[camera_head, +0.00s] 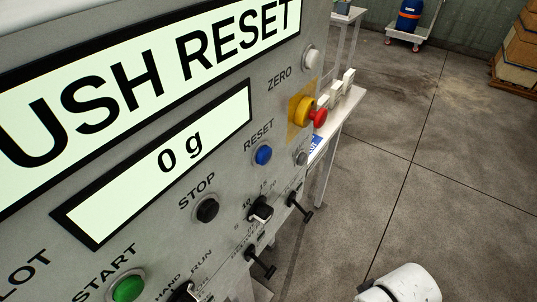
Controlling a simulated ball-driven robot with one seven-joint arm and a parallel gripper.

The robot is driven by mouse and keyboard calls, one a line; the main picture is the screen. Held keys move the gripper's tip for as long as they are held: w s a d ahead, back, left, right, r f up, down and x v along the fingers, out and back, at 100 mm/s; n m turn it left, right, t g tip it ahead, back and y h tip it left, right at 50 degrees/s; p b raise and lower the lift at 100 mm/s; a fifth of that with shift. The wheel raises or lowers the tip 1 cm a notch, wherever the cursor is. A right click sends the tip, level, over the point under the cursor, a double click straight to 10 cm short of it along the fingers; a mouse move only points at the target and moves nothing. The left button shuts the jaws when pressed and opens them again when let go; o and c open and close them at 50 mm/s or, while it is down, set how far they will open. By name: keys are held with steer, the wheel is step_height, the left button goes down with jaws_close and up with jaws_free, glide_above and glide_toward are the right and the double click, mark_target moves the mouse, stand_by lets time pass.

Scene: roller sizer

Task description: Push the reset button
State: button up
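The reset button (263,155) is a round blue button on the grey control panel, under the printed word RESET. Nothing touches it. Above it, a lit screen (150,75) reads "USH RESET", its left part cut off by the picture edge. A smaller display (160,160) reads "0 g". A white rounded part at the bottom right looks like my arm, well right of and below the blue button. My gripper's fingers are not in view.
Near the blue button are a red and yellow emergency knob (307,112), a white ZERO button (312,58), a black STOP button (207,210) and a green START button (128,287). Black handles (300,208) stick out low on the panel's right side. Grey floor (430,170) is open to the right.

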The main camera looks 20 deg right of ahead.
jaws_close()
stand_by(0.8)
